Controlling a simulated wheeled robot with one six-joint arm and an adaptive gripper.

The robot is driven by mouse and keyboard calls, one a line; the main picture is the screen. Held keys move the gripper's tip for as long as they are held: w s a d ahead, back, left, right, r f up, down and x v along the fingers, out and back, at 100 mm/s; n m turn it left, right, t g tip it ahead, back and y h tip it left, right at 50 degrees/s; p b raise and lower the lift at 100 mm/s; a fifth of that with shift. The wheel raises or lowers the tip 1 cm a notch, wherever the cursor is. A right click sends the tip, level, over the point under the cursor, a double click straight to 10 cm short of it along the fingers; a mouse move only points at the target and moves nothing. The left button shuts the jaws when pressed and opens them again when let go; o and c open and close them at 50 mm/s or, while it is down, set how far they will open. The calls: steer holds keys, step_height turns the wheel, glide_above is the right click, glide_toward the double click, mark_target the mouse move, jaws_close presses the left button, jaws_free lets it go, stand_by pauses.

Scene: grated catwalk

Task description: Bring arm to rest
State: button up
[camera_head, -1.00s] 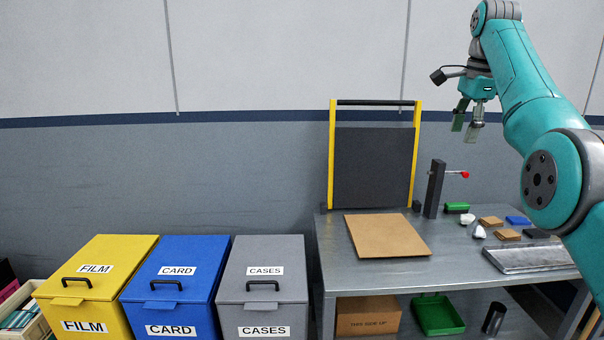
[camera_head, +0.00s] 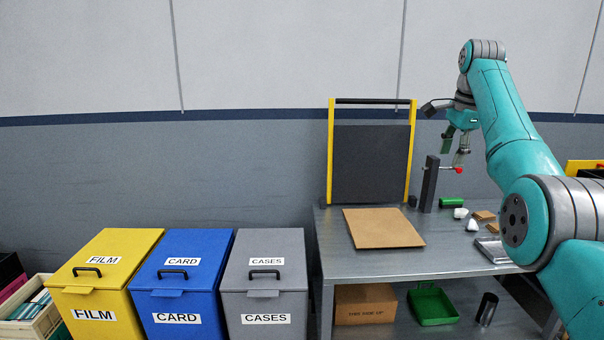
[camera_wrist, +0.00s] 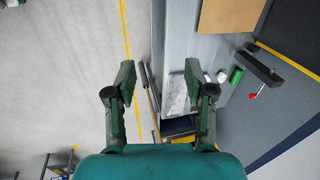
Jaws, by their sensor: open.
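My gripper (camera_head: 454,149) is open and empty at the end of my teal arm. In the head view it hangs above the back right of the metal table, close to the dark post. In the wrist view its two green fingers (camera_wrist: 158,95) stand wide apart. Between and beyond them are bare floor and the table's edge, far below. My arm is bent, with its elbow raised at the upper right, and it hides the right part of the table in the head view.
A metal table (camera_head: 385,262) holds a brown board (camera_head: 382,228), a dark post (camera_head: 429,185) with a red tip, and small pieces. A yellow-framed black panel (camera_head: 371,163) stands behind. Yellow (camera_head: 105,270), blue (camera_head: 182,275) and grey (camera_head: 264,270) lidded bins stand left of the table.

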steer(key=w+a+f+n+t, duration=0.1)
steer(key=w+a+f+n, duration=0.1)
steer(key=f, duration=1.7)
steer(key=w+a+f+n+t, duration=0.2)
steer(key=f, duration=1.8)
steer(key=s+a+f+n+t, duration=0.1)
steer(key=s+a+f+n, duration=0.15)
steer(key=s+f, duration=0.85)
steer(key=s+a+f+n+t, duration=0.15)
steer(key=s+a+f, duration=0.25)
steer(key=s+f, duration=0.75)
steer(key=s+a+f+n+t, duration=0.1)
steer(key=s+a+f, duration=0.1)
steer(key=s, duration=0.7)
steer(key=s+a+f+n+t, duration=0.1)
steer(key=s+a+f+n, duration=0.1)
steer(key=s, duration=0.8)
steer(key=s+a+f+n+t, duration=0.1)
steer(key=s+a+f, duration=0.1)
steer(key=s, duration=0.7)
steer(key=s+a+r+n+t, duration=0.2)
steer(key=s+r+n, duration=0.3)
steer(key=s+r, duration=1.8)
steer(key=shift+r+t, duration=0.6)
steer(key=shift+t, duration=0.15)
